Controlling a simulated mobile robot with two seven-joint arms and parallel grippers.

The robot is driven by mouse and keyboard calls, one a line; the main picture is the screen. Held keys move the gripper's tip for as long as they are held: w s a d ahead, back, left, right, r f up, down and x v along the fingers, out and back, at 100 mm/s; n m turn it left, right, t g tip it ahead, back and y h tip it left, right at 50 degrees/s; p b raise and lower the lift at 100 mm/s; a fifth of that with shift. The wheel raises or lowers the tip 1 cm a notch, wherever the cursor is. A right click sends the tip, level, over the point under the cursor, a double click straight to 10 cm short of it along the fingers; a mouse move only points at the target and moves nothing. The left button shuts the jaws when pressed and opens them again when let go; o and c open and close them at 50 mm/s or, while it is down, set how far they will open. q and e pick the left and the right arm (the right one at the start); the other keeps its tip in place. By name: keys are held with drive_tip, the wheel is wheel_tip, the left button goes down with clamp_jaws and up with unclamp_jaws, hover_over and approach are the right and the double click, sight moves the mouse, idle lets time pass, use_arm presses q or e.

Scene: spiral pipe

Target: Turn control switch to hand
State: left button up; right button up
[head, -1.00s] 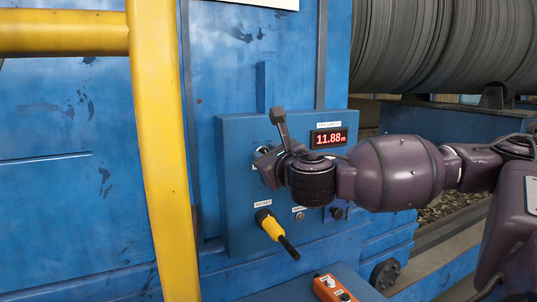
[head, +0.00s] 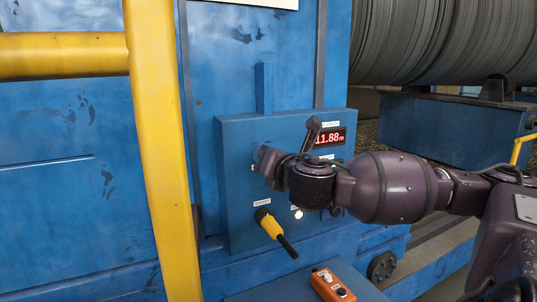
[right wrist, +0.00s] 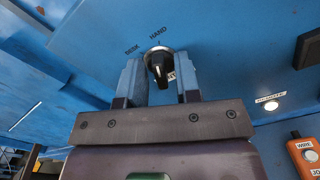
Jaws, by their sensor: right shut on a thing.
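The control switch is a black knob (right wrist: 158,66) in a silver ring on the blue control box, seen in the right wrist view. Labels reading DESK and HAND sit around it. Its upper end, with a light mark, points toward the HAND label (right wrist: 158,33). My right gripper (right wrist: 159,78) is shut on the knob, one finger on each side. In the head view, my right gripper (head: 263,160) is against the face of the control box (head: 235,190) and hides the knob. My left gripper is not in view.
A red display (head: 330,138) reads 11.88, partly covered by my wrist. A yellow plug (head: 269,224) sticks out below the switch. A lit white lamp (head: 298,214) is beside it. An orange button box (head: 332,284) lies below. A yellow rail (head: 160,150) stands at left.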

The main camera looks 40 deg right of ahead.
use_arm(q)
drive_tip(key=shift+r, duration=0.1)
use_arm(e)
drive_tip(key=shift+m, duration=0.6)
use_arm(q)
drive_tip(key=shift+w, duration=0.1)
use_arm(e)
drive_tip(key=o, duration=0.6)
drive_tip(key=shift+c, duration=0.2)
drive_tip(key=shift+f, duration=0.1)
